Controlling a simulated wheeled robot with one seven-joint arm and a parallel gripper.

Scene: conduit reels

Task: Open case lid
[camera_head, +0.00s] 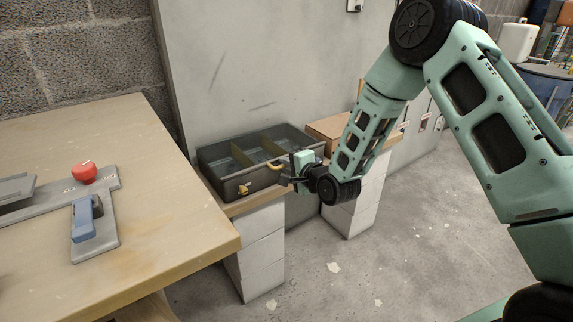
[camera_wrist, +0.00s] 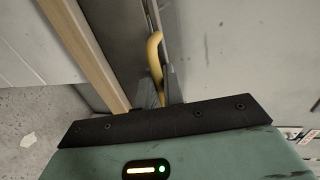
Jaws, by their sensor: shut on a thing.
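The dark grey case (camera_head: 224,181) stands on a wooden shelf by the wall in the head view. Its divided inside shows from above; I cannot tell whether a clear lid covers it. A yellow handle (camera_head: 275,165) is on its front, with a yellow latch (camera_head: 243,189) to the left. My gripper (camera_head: 290,181) is at the front, just right of the handle, shut on a part of the case. Which part is hidden.
A wooden workbench (camera_head: 150,245) at the left holds a red knob (camera_head: 83,171) and a blue-handled clamp (camera_head: 85,220). A cardboard box (camera_head: 328,128) sits behind the case at the right. White block piers (camera_head: 260,245) support the shelf. The floor at the right is open.

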